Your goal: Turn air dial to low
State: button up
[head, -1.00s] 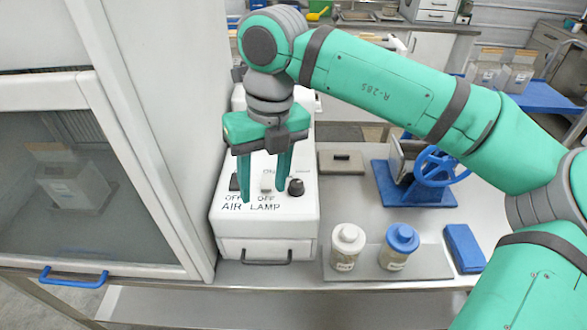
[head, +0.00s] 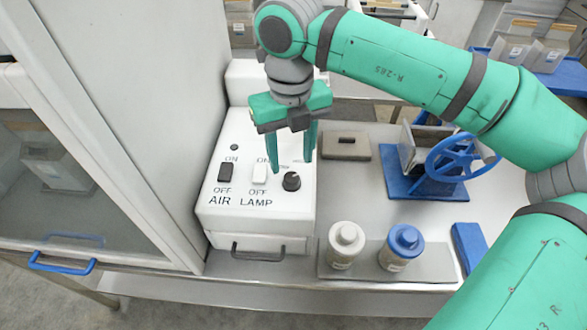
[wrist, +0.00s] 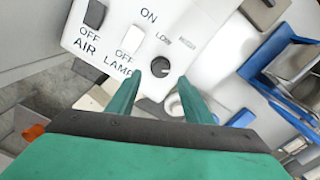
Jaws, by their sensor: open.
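The air dial is a round black knob (head: 291,181) at the right of the white control box's sloped panel (head: 225,215). In the wrist view the knob (wrist: 160,67) lies just beyond and between my fingertips, with LOW and HIGH printed above it. I cannot clearly tell where its pointer is set. My gripper (head: 292,166) is open, fingers down, with one fingertip on either side of the dial in the picture. It also shows in the wrist view (wrist: 158,80). I cannot tell whether it touches the knob.
Left of the dial are a white LAMP rocker switch (head: 259,174) and a black AIR rocker switch (head: 225,172). A blue handwheel device (head: 440,175) stands to the right. White-lidded (head: 345,245) and blue-lidded (head: 401,247) jars stand in front.

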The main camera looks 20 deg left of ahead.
aim_at(292, 177)
notch_tip(292, 177, down, 4)
jog(key=shift+s+a, duration=0.1)
jog(key=shift+s, duration=0.05)
jog(key=shift+w+f, duration=0.2)
jog(key=shift+f, duration=0.5)
jog(key=shift+c, duration=0.3)
jog(key=c, duration=1)
